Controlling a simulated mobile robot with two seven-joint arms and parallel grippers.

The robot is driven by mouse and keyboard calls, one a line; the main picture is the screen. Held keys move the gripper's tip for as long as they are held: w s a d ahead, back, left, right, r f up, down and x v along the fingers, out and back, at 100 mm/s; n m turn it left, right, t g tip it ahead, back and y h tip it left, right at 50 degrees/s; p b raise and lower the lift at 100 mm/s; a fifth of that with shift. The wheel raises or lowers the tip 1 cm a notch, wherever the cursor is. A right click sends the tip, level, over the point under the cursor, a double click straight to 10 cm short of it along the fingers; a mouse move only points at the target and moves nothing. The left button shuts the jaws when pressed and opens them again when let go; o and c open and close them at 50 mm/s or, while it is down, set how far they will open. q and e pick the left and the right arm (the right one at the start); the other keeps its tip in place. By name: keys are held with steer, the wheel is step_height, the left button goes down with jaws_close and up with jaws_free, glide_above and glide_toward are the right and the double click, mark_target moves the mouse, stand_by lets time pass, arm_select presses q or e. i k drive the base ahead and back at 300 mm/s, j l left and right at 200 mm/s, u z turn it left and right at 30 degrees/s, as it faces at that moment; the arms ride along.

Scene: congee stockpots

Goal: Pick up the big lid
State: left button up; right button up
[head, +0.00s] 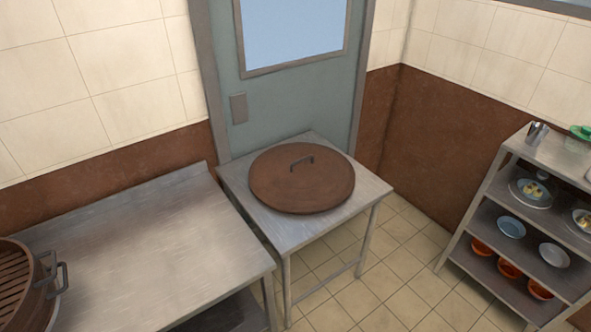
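The big lid (301,191) is a round brown disc with a small dark handle (301,162) standing on its top. It lies flat on a small metal table (359,207) in front of the door, in the middle of the head view. The lid covers most of the tabletop. Neither of my grippers shows in the head view.
A long metal counter (140,245) adjoins the small table on the left, with a brown slatted steamer (22,285) at its near left end. A metal shelf rack (515,185) with bowls and plates stands at right. Tiled floor (400,262) is clear between table and rack.

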mark_target(302, 179)
steer(key=u, duration=2.15)
steer(key=z, duration=2.05)
steer(key=i+l+u, duration=0.1)
steer(key=u, duration=0.25)
steer(key=l+u, duration=0.5)
steer(key=u, duration=0.2)
steer(key=l+u, duration=0.45)
steer(key=l, duration=0.65)
